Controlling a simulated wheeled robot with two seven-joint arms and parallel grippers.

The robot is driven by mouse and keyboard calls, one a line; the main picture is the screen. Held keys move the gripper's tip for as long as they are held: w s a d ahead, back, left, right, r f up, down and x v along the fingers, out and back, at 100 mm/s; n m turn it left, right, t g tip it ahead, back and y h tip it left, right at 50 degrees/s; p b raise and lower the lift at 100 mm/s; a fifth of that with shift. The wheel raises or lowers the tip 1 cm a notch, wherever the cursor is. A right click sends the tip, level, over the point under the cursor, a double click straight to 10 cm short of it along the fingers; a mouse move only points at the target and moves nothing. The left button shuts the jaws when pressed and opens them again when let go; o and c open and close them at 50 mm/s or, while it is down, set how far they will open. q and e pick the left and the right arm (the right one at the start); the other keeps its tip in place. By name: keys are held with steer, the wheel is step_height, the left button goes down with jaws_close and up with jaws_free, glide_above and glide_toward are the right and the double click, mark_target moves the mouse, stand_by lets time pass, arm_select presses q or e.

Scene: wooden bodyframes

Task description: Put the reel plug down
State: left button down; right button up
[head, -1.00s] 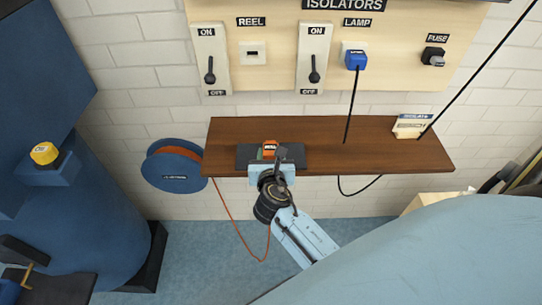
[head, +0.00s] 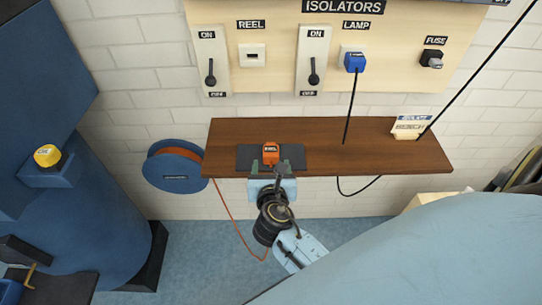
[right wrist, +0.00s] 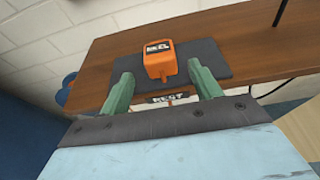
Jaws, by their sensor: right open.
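The orange reel plug (head: 270,153) stands on the dark mat (head: 247,158) on the brown wooden shelf (head: 380,150). Its orange cable runs down from the shelf toward the blue reel (head: 174,167). My right gripper (head: 270,168) is just in front of the plug, with its jaws apart. In the right wrist view, the plug (right wrist: 159,60) sits on the mat beyond and between the two green fingertips (right wrist: 158,84), touching neither. My left gripper is not in view.
Above the shelf, the board carries two switch levers, an empty reel socket (head: 252,54), a blue lamp plug (head: 355,61) with a black cable, and a fuse (head: 431,57). A small sign (head: 410,127) stands at the shelf's right end. The shelf's middle is mostly clear.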

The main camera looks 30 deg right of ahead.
steer(key=v, duration=0.6)
steer(key=s+a+f+m+g+y, duration=0.1)
steer(key=s+f+m+g+y, duration=0.2)
steer(key=f, duration=0.6)
steer(key=s+a+f+m+g+y, duration=0.15)
steer(key=s+f+m, duration=0.3)
steer(key=f, duration=0.45)
steer(key=s+a+f+m+g+y, duration=0.1)
steer(key=s+f+m+g+y, duration=0.3)
steer(key=f, duration=0.6)
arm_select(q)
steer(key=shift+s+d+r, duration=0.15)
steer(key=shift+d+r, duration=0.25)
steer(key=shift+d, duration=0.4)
arm_select(e)
steer(key=s+d+f+m+g, duration=0.1)
steer(key=s+d+f+m, duration=0.1)
steer(key=s+f+m, duration=0.2)
steer(key=s+d+f+m+g, duration=0.1)
steer(key=s+f+m, duration=0.3)
steer(key=s, duration=0.7)
steer(key=s+d+f+m+g, duration=0.1)
steer(key=s+d+f+m, duration=0.2)
steer(key=s+m, duration=0.5)
steer(key=shift+f+h, duration=0.45)
steer(key=shift+f, duration=0.2)
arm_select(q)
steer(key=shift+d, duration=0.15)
